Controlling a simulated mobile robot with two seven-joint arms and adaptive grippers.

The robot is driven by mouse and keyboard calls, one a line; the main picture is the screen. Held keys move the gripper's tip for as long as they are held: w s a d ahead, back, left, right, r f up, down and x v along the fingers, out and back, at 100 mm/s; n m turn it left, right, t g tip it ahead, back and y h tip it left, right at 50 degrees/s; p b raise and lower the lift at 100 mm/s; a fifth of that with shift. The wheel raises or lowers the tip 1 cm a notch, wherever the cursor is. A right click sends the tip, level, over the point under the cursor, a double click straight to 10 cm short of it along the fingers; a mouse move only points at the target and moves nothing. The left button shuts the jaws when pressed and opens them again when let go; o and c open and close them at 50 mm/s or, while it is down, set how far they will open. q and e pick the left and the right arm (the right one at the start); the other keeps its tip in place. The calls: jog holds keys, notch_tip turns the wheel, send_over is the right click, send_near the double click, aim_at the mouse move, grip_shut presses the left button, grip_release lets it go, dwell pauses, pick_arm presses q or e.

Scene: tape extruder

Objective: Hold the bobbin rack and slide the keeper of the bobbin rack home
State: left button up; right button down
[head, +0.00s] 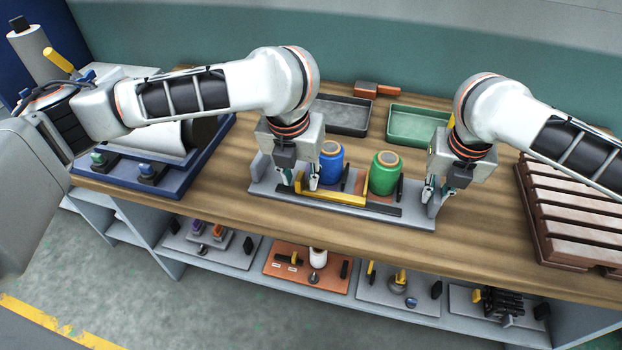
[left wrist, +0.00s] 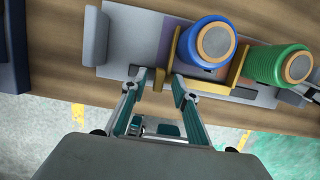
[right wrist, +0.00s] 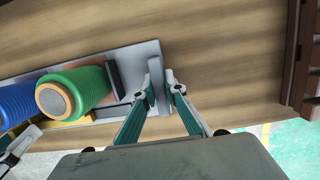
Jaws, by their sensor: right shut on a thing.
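The bobbin rack (head: 415,217) is a grey plate with upright ends on the bench. It carries a blue bobbin (head: 331,163) and a green bobbin (head: 385,174), both upright. The yellow keeper (head: 335,196) lies along the front of the blue bobbin. My left gripper (head: 301,183) is open at the keeper's left end; in the left wrist view its fingers (left wrist: 160,78) stand apart on either side of that yellow end, and contact cannot be told. My right gripper (head: 437,191) is shut on the rack's right end wall, which shows between its fingers in the right wrist view (right wrist: 157,72).
A dark tray (head: 343,115) and a green tray (head: 418,122) lie behind the rack. A brown slatted pallet (head: 570,215) stands at right, a blue-based machine (head: 165,180) at left. The shelf below holds several fixtures. The bench front is clear.

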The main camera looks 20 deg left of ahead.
pick_arm(q)
jog(key=v, duration=0.8)
pick_arm(e)
jog(key=shift+d, duration=0.1)
dwell(0.3)
pick_arm(q)
jog(key=o, duration=0.6)
jog(key=shift+r, duration=0.1)
jog(key=shift+w+r+v, duration=0.1)
jog(key=shift+w+v, duration=0.2)
jog(key=shift+v, duration=0.95)
jog(key=shift+w+r+v, duration=0.1)
jog(key=shift+w+v, duration=0.2)
jog(key=shift+v, duration=0.95)
jog(key=shift+w+r+v, duration=0.1)
jog(key=shift+w+v, duration=0.2)
jog(key=shift+v, duration=0.95)
pick_arm(e)
jog(key=c, duration=2)
grip_release()
